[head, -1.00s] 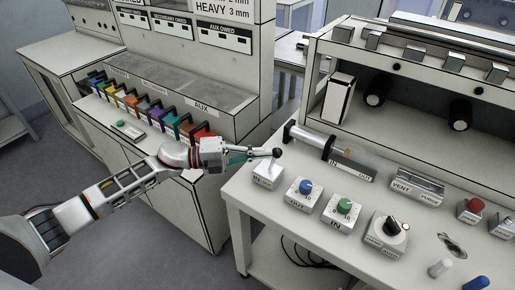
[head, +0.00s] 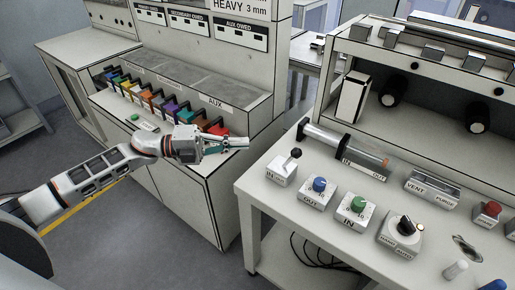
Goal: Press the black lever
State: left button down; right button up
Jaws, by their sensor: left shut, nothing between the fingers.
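The black lever (head: 296,153) has a round black knob on a thin stem and leans to the right. It rises from a small white base (head: 282,173) near the left end of the right-hand bench. My left gripper (head: 242,143) is shut and empty. Its fingertips point right toward the lever, with a clear gap between them and the knob. My right gripper is not in view.
A clear cylinder (head: 362,155) with an orange piston (head: 384,161) lies behind the lever. A blue knob (head: 319,184), a green knob (head: 358,204) and a black selector (head: 406,224) stand to its right. Coloured bins (head: 172,107) line the left cabinet. A floor gap separates cabinet and bench.

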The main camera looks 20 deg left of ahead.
pick_arm(q)
jog(key=shift+s+a+r, duration=0.2)
jog(key=shift+s+a, duration=0.1)
jog(key=shift+a, duration=0.3)
jog(key=shift+s+a+r, duration=0.2)
jog(key=shift+s+a, duration=0.05)
jog(key=shift+a, duration=0.35)
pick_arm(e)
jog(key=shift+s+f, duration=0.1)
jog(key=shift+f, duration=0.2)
pick_arm(q)
jog(key=shift+d, duration=0.1)
